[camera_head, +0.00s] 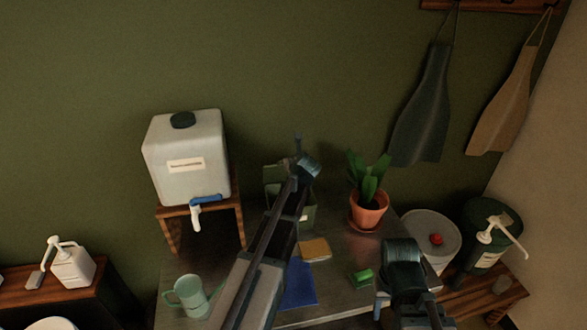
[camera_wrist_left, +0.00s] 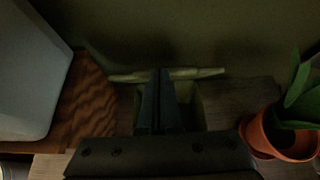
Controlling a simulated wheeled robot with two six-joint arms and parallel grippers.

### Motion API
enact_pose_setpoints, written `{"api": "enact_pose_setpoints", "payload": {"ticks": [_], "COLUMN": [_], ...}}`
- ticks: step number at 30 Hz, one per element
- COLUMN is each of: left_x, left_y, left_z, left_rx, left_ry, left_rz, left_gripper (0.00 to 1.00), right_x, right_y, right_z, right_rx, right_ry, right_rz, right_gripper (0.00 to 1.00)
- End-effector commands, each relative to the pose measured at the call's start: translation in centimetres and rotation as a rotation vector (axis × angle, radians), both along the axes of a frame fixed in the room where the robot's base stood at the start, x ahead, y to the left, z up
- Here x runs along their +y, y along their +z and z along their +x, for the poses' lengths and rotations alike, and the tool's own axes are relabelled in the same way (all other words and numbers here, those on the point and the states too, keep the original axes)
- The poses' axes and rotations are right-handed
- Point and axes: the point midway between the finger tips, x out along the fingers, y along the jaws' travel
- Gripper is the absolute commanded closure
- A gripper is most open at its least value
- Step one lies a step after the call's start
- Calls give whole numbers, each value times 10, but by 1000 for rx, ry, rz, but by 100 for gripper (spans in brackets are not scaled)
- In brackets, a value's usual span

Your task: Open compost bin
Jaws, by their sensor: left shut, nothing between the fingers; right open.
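The compost bin (camera_head: 306,216) is a small green box on the metal table, mostly hidden behind my left arm in the head view. A green panel (camera_head: 273,172), which looks like its lid, stands raised at the back. In the left wrist view a pale green edge, likely that lid (camera_wrist_left: 205,73), runs across behind the fingers. My left gripper (camera_head: 299,143) is shut and empty, over the bin in front of this edge; its fingers (camera_wrist_left: 157,98) show in the wrist view. I cannot tell whether they touch it. My right gripper (camera_head: 408,305) is open and empty at the table's right front.
A white water tank (camera_head: 187,155) on a wooden stand is left of the bin. A potted plant (camera_head: 368,209) is to its right. Buckets (camera_head: 433,235) stand right.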

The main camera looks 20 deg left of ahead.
Motion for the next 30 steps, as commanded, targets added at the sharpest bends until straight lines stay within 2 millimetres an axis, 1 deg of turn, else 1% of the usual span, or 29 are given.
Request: {"api": "enact_pose_setpoints", "payload": {"ticks": [1,6,15,21,30], "left_x": [7,26,54,66,75], "left_y": [12,26,36,37,38], "left_z": [13,39,80,97,109], "left_rx": [0,0,0,0,0], "left_ry": [1,2,1,1,0], "left_rz": [0,0,0,-1,0], "left_gripper": [100,100,100,100,100], "right_x": [0,0,0,0,0], "right_y": [12,26,36,38,38], "right_z": [0,0,0,0,0], "right_rx": [0,1,2,2,2], "right_ry": [1,2,4,4,4], "right_rz": [0,0,-1,-1,-1], "right_gripper": [50,50,50,50,50]}}
